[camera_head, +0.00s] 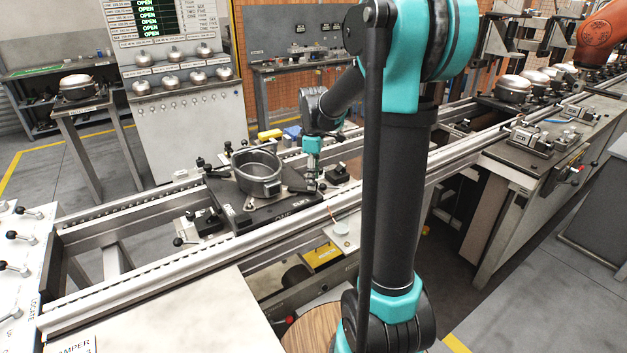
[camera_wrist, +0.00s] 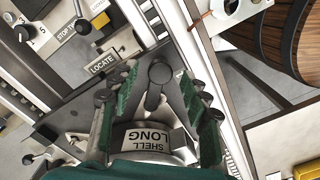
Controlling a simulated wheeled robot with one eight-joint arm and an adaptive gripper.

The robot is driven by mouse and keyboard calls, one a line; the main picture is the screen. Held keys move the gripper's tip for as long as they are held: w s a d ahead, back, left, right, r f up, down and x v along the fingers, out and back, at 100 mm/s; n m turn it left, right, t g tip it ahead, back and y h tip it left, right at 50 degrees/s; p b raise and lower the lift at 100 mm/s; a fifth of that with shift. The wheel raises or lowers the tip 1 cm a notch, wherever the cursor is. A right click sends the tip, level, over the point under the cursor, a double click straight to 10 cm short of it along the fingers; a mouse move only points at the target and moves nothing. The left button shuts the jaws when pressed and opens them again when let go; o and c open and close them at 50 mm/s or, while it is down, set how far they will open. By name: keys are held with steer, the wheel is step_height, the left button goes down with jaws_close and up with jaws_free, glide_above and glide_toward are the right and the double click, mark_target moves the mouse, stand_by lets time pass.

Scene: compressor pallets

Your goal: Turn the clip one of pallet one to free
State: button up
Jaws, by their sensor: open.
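The pallet (camera_head: 285,210) is a dark plate on the conveyor, with a round grey metal shell (camera_head: 257,175) standing on it. My gripper (camera_head: 312,178) is low over the pallet's right side. In the wrist view, my gripper (camera_wrist: 158,75) is open, its green fingers on either side of a dark clip lever with a round knob (camera_wrist: 160,73). A "SHELL LONG" label (camera_wrist: 147,140) is below it. I cannot tell whether the fingers touch the lever.
Conveyor rails (camera_head: 200,262) run along both sides of the pallet. A white panel with levers (camera_head: 22,265) stands at the left. Another fixture (camera_head: 530,138) is at the right. A wooden barrel (camera_wrist: 285,40) shows beyond the rail.

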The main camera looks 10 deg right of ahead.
steer(key=shift+f, duration=0.5)
jaws_close()
